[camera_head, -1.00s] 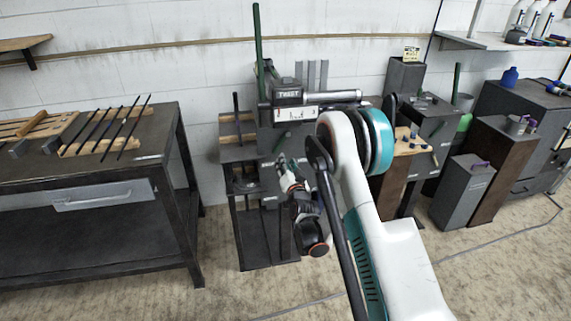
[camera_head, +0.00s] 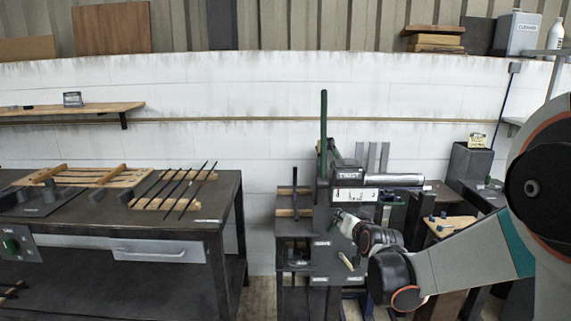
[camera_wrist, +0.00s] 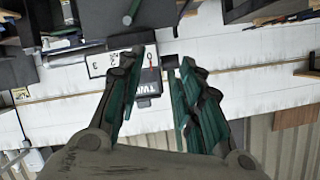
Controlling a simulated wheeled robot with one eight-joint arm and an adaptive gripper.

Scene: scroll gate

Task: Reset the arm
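My gripper (camera_wrist: 158,85) is open and empty in the wrist view, its two dark green fingers spread apart. That view is upside down. Behind the fingers is the machine with the TWIST label (camera_wrist: 147,84). In the head view my gripper (camera_head: 340,218) is small and partly hidden by my wrist. It is in front of the machine, just below its white panel (camera_head: 357,195). The machine's TWIST box (camera_head: 347,175) and a tall green rod (camera_head: 323,130) stand above it. I cannot tell whether the gripper touches the machine.
A dark workbench (camera_head: 110,228) with a drawer and several thin rods (camera_head: 178,190) on a wooden rack is at the left. A wall shelf (camera_head: 65,107) hangs above it. Dark stands and a wooden board (camera_head: 448,228) crowd the right. Floor shows between workbench and machine.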

